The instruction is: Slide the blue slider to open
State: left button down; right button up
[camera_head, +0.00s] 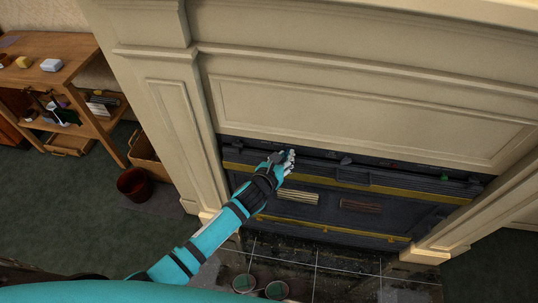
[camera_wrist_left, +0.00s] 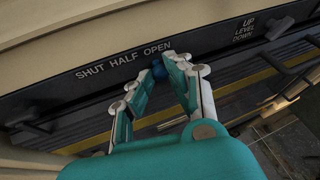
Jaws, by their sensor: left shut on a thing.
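The blue slider (camera_wrist_left: 159,70) is a small round blue knob on the dark panel (camera_wrist_left: 112,72) in the left wrist view. White print on the panel reads SHUT HALF OPEN, and the knob appears just below the word OPEN. Its exact setting is hard to tell, as my fingers partly cover it. My left gripper (camera_wrist_left: 165,72) is shut on the knob, one finger on each side. In the head view my left gripper (camera_head: 289,159) reaches the upper front of the dark fireplace unit (camera_head: 375,185), where the knob is hidden. My right gripper is not in view.
A cream mantel (camera_head: 350,110) surrounds the unit. A wooden shelf (camera_head: 80,48) and red-brown bucket (camera_head: 133,183) stand left. Two pots are below.

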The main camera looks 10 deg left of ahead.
pick_arm(q)
jog(key=shift+s+d+f, duration=0.1)
jog(key=shift+d, duration=0.15)
jog(key=c, duration=1.2)
grip_release()
jog(key=shift+d, duration=0.2)
jog(key=shift+a, duration=0.1)
jog(key=v, duration=1.1)
jog(key=shift+s, duration=0.4)
